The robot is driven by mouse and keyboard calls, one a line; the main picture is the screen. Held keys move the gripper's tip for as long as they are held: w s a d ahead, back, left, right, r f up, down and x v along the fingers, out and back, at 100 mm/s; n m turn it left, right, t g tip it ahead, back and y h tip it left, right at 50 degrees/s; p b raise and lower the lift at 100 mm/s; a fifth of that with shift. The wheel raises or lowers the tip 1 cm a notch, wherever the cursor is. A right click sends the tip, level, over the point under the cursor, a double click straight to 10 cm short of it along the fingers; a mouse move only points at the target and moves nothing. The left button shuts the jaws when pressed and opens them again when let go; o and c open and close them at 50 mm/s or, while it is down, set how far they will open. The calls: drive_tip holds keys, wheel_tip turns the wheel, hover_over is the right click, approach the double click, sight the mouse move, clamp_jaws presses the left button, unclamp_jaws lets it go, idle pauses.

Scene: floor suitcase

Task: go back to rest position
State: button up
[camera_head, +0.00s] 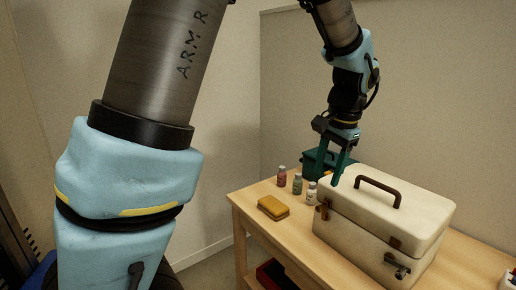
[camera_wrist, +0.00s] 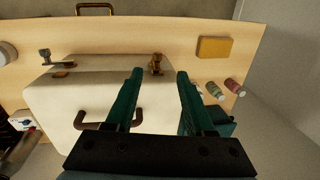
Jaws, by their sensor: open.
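My gripper (camera_head: 328,179) hangs from my arm with its two green fingers pointing down and apart. It is open, with nothing held between the fingers. In the head view it hangs by the left back corner of a cream suitcase (camera_head: 422,222). The suitcase is closed, with a brown handle on its lid and metal latches on its front. In the wrist view, the gripper (camera_wrist: 159,72) shows its fingertips over the suitcase (camera_wrist: 70,93), near a brass latch. I cannot tell how high the fingertips are above the lid.
The suitcase stands on a wooden table (camera_head: 247,206). A yellow sponge (camera_head: 273,208) and several small bottles (camera_head: 297,184) stand to its left. A dark green box (camera_head: 317,160) is behind my fingers. A red item (camera_head: 272,274) sits below the tabletop. Walls are close behind.

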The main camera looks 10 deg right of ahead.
drive_tip(key=a+f+n, duration=0.2)
drive_tip(key=a+n, duration=0.2)
drive_tip(key=a, duration=0.6)
drive_tip(key=s+a+f+n, duration=0.1)
drive_tip(key=a+f+n, duration=0.1)
drive_tip(key=a, duration=0.8)
drive_tip(key=a+f+n+h, duration=0.1)
drive_tip(key=a+n, duration=0.4)
drive_tip(key=a, duration=0.6)
drive_tip(key=shift+s+f+n, duration=0.3)
drive_tip(key=shift+f, duration=0.4)
